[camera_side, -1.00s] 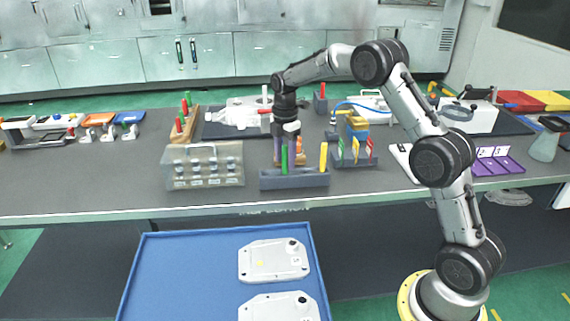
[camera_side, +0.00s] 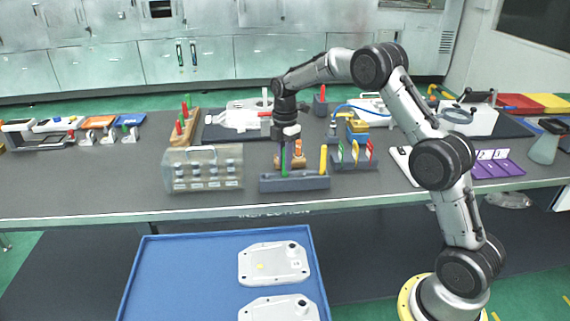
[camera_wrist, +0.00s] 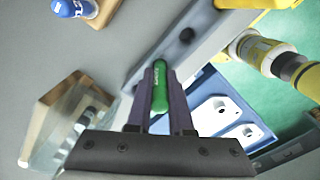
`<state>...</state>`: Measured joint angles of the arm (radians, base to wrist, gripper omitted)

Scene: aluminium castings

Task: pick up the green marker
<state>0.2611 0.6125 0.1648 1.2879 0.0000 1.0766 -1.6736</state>
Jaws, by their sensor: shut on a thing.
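The green marker (camera_side: 284,160) stands upright at the dark grey marker block (camera_side: 312,182), near the block's left end. In the wrist view the green marker (camera_wrist: 160,90) lies between the two dark fingers of my gripper (camera_wrist: 160,82). My gripper (camera_side: 283,153) points straight down over the block and is shut on the marker. The marker's lower end is hidden by the block or close to it; I cannot tell whether it is clear of its hole. A yellow marker (camera_side: 323,158) stands upright at the block's right end, and an empty hole (camera_wrist: 187,35) shows in the wrist view.
A clear-lidded box with bottles (camera_side: 203,169) stands just left of the block. A holder with coloured cards (camera_side: 355,157) stands to its right. A wooden rack with red and green pieces (camera_side: 184,124) stands behind left. A blue tray (camera_side: 180,265) with castings is below the bench front.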

